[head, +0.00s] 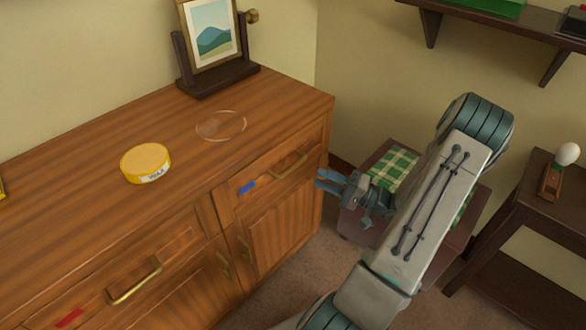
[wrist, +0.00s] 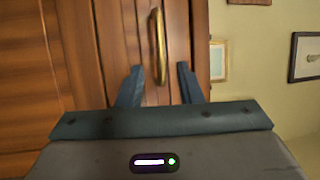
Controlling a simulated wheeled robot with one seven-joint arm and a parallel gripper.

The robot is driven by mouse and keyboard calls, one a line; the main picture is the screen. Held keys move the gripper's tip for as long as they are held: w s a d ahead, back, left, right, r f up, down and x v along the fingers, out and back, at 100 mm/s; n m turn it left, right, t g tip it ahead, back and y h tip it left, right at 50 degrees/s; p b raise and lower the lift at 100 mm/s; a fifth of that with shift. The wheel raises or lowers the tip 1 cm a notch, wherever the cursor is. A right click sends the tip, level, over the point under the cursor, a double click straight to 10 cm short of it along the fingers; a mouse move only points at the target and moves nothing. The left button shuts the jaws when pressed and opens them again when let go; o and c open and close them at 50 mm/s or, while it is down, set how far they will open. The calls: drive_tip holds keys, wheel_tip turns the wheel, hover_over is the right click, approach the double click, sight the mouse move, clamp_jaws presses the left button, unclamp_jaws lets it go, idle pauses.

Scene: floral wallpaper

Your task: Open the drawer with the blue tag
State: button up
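The drawer with the blue tag (head: 262,178) is at the right end of the wooden sideboard and looks shut. Its blue tag (head: 247,187) is on the left of its front, and its brass bar handle (head: 290,166) is right of the tag. My gripper (head: 320,180) is in front of the sideboard's right end, below and right of that handle. In the wrist view my gripper (wrist: 159,70) is open, its two fingers apart and empty. A brass handle (wrist: 158,45) appears upright ahead, between the fingertips in the picture. I cannot tell the gap to it. No tag shows there.
Another drawer with a red tag (head: 69,318) and brass handle (head: 135,283) is at lower left. A yellow wax tin (head: 147,162) and framed picture (head: 212,35) stand on top. A low table with a green checked cloth (head: 392,168) is behind my arm.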

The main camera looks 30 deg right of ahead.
sight(293, 166)
drive_tip(key=x, duration=0.9)
drive_tip(key=shift+w+a+r, duration=0.1)
drive_tip(key=shift+w+a, duration=0.05)
drive_tip(key=shift+a, duration=0.05)
clamp_jaws()
